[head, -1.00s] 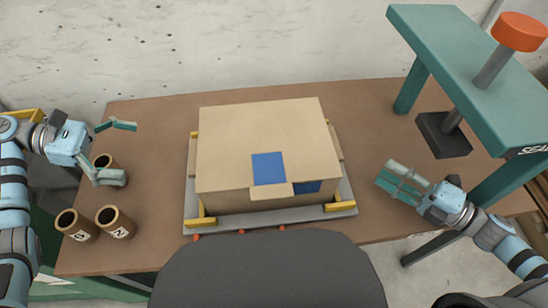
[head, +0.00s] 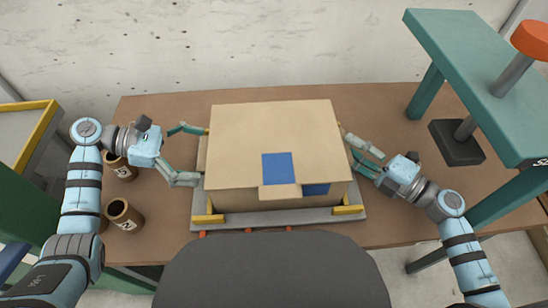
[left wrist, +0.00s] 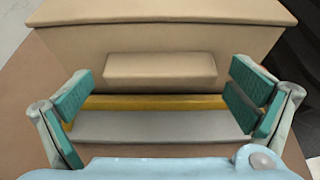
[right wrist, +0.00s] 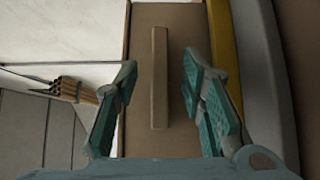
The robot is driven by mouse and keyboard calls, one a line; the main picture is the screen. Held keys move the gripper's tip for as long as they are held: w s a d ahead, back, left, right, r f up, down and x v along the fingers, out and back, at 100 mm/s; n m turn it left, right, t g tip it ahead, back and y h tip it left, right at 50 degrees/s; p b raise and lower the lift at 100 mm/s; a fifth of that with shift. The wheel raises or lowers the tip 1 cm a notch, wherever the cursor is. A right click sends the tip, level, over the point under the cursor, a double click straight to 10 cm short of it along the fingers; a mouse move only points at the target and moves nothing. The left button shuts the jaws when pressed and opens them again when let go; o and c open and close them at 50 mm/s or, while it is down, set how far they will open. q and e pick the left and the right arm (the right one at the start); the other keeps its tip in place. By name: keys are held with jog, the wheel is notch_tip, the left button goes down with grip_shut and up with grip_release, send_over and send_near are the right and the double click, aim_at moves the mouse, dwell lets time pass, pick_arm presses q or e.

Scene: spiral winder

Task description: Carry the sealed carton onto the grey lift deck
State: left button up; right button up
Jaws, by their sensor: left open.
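The sealed tan carton (head: 272,135) with blue patches sits on a grey base with yellow corner pieces (head: 285,218) on the brown table. My left gripper (head: 192,155) is open at its left side. In the left wrist view a raised tan grip block (left wrist: 160,70) on the carton's side lies between the spread fingers, apart from both. My right gripper (head: 358,150) is open at the right side. In the right wrist view a similar grip block (right wrist: 160,77) lies between its fingers, with gaps. A grey deck with a yellow rim (head: 40,140) shows at the far left, partly out of view.
Brown tubes (head: 125,214) stand on the table near my left arm. A teal press frame (head: 470,75) with an orange knob (head: 532,40) and dark block (head: 456,142) stands at right. A concrete wall is behind the table.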

pick_arm(q)
jog(key=c, duration=0.8)
pick_arm(e)
jog(key=c, duration=0.8)
pick_arm(q)
jog(key=c, duration=0.4)
pick_arm(e)
grip_shut()
pick_arm(q)
jog(key=shift+r, duration=0.1)
pick_arm(e)
jog(key=shift+r, duration=0.1)
pick_arm(q)
notch_tip(320, 180, up, 5)
jog(key=p, duration=0.5)
pick_arm(e)
notch_tip(320, 180, up, 5)
jog(key=shift+f, duration=0.1)
